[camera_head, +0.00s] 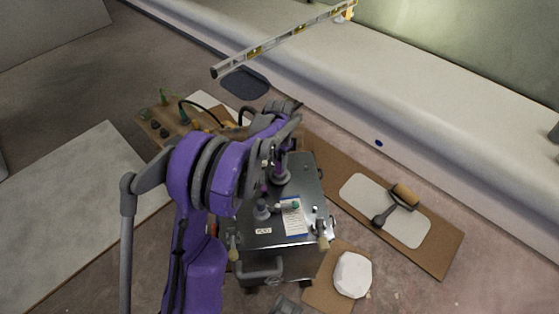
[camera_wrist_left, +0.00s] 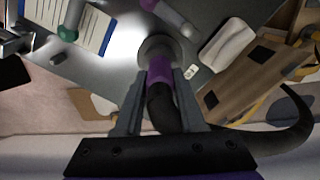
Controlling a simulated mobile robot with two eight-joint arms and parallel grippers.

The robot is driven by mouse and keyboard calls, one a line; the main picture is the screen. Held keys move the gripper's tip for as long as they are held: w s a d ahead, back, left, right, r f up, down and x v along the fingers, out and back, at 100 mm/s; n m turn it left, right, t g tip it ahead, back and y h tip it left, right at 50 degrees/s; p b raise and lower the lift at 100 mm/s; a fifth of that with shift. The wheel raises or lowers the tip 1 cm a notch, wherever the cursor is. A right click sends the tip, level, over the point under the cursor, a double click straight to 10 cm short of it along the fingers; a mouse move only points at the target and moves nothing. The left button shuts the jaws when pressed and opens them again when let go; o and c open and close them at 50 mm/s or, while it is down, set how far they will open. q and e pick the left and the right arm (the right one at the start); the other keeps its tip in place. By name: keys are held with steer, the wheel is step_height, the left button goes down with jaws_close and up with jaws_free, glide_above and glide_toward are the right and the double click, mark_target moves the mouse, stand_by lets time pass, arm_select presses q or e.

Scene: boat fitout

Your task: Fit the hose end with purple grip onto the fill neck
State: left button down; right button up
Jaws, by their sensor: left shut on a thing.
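My left gripper (camera_head: 279,152) is over the back of a grey metal tank (camera_head: 308,182). In the left wrist view the gripper (camera_wrist_left: 160,98) is shut on the purple grip (camera_wrist_left: 160,68) of a dark hose (camera_wrist_left: 162,108). The far end of the purple grip lines up with a round grey fill neck (camera_wrist_left: 155,46) on the tank top. I cannot tell whether it is fully seated. The neck's base (camera_head: 280,178) shows below the gripper in the head view. My right gripper is not in view.
Another grey fitting (camera_head: 262,212) and a label sheet (camera_head: 294,218) are on the tank top. A spirit level (camera_head: 275,43) rests at the back.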

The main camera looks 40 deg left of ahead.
arm_select(q)
jaws_free()
stand_by(0.5)
steer(key=shift+r+p, duration=2.7)
steer(key=shift+r, duration=1.6)
